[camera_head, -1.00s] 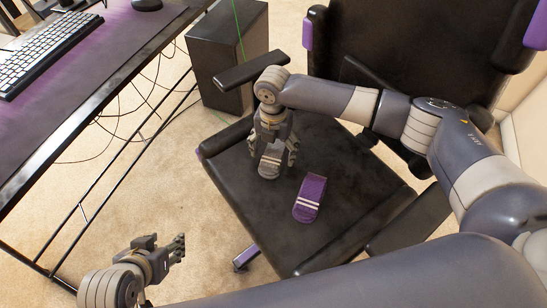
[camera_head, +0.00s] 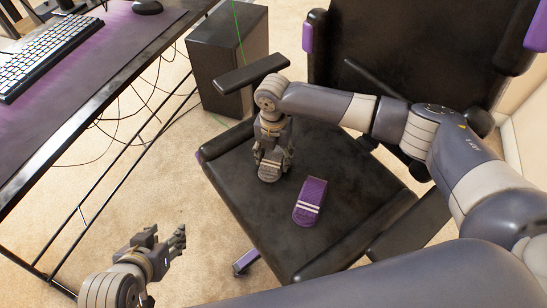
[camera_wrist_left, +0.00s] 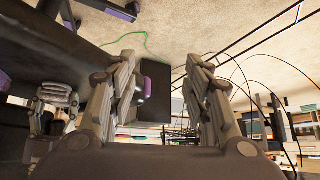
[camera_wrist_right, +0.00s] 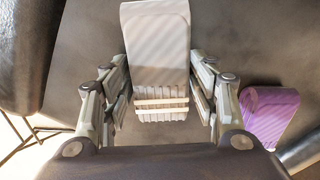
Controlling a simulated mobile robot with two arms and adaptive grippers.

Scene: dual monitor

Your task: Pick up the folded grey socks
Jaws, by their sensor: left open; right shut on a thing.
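The folded grey socks (camera_head: 269,172) are on the black chair seat, under my right gripper. In the right wrist view the grey socks (camera_wrist_right: 158,50), with pale stripes near one end, lie between the two fingers. My right gripper (camera_head: 272,160) points down and is shut on them; its fingers (camera_wrist_right: 158,100) flank both sides. I cannot tell whether the socks touch the seat. My left gripper (camera_head: 165,240) is open and empty over the floor to the left of the chair, its spread fingers (camera_wrist_left: 160,75) also in the left wrist view.
Folded purple socks (camera_head: 310,202) lie on the chair seat (camera_head: 345,185) just right of the grey ones. The chair's armrest (camera_head: 250,73) is behind my right gripper. A desk (camera_head: 90,60) with a keyboard is at the left, a black computer case (camera_head: 228,55) behind.

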